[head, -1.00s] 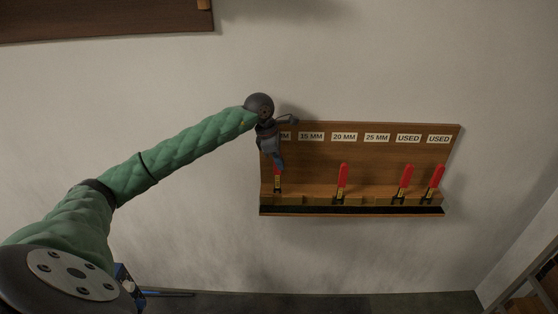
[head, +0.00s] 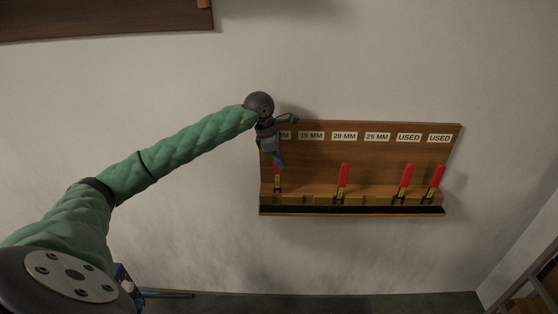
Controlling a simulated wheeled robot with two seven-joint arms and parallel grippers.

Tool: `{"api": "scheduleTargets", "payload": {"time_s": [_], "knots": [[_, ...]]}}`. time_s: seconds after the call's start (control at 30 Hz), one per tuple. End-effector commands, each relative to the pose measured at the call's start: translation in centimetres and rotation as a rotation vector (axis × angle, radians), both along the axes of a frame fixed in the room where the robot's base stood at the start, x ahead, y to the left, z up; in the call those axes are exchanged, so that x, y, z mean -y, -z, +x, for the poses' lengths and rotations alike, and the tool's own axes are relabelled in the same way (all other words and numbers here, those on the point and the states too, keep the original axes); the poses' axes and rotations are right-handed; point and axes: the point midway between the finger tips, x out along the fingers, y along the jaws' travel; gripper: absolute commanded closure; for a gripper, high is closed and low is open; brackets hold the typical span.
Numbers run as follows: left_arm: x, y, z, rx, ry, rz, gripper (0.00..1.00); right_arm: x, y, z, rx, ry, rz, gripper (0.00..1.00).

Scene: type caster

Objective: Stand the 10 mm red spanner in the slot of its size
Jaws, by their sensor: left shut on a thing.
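A red-handled spanner (head: 278,180) is upright at the far left of the wooden wall rack (head: 375,165). Its lower end is at the rack's ledge, under the leftmost label, which my arm partly covers; only its final "M" shows. My left gripper (head: 279,163) is shut on the top of this spanner's red handle. I cannot tell from here how deep the spanner sits in its slot. My right gripper is not in view.
Another red-handled spanner (head: 342,176) stands under the 20 MM label (head: 344,136). Two more, a left one (head: 405,178) and a right one (head: 435,178), stand under the USED labels. The places under 15 MM (head: 311,135) and 25 MM (head: 377,136) look empty.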

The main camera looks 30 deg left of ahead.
Motion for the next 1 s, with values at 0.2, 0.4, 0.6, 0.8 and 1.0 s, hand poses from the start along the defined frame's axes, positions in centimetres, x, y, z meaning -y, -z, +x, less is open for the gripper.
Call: {"api": "scheduleTargets", "payload": {"time_s": [0.2,0.4,0.6,0.8,1.0], "knots": [[-0.01,-0.03,0.0,0.001,0.0,0.0,1.0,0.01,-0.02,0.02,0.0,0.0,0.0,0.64],[-0.02,0.05,0.01,0.001,0.0,0.0,1.0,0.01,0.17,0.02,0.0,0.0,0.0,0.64],[-0.03,0.13,0.01,0.001,0.0,0.0,1.0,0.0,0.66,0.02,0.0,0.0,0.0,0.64],[-0.03,0.0,0.01,0.001,0.0,0.0,1.0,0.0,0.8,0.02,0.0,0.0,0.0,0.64],[-0.04,-0.02,0.01,0.001,0.0,0.0,1.0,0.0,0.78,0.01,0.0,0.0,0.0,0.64]]}}
